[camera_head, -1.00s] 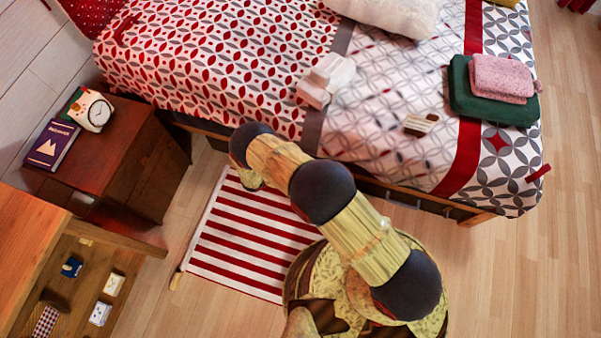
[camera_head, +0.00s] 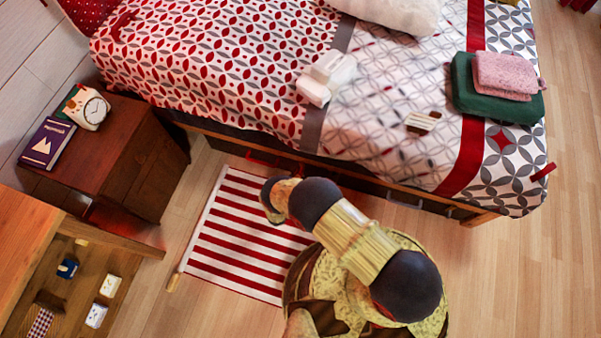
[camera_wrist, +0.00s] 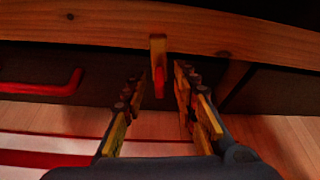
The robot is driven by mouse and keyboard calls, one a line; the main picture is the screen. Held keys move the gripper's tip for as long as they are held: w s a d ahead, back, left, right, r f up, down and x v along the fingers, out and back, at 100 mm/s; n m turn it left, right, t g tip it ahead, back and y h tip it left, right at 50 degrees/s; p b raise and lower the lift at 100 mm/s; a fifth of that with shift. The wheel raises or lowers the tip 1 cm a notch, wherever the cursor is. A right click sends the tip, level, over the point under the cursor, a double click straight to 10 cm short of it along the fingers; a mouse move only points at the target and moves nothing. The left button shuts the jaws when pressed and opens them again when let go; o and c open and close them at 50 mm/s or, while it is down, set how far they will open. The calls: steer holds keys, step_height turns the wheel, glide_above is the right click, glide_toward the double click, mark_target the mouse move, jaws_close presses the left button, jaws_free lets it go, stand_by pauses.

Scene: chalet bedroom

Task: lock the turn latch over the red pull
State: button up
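The turn latch (camera_wrist: 158,62) shows in the wrist view as a small yellowish bar with a red lower part. It hangs upright from the wooden bed rail, in front of the dark drawer fronts. The red pull (camera_wrist: 42,84) is on the dark drawer front to the left, apart from the latch; it also shows in the head view (camera_head: 262,159). My gripper (camera_wrist: 158,92) is open, its fingers on either side of and below the latch in the picture. I cannot tell whether they touch it. In the head view my gripper's fingers are not clear.
The wooden bed rail (camera_wrist: 215,38) runs above the drawers. A grey pull (camera_head: 404,203) is further right. A red-and-white striped rug (camera_head: 235,245) lies before the bed. A nightstand (camera_head: 112,150) stands left; the wooden floor (camera_head: 520,265) at right is clear.

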mark_target(301, 169)
steer(key=shift+x, duration=1.1)
steer(key=shift+c, duration=1.2)
jaws_close()
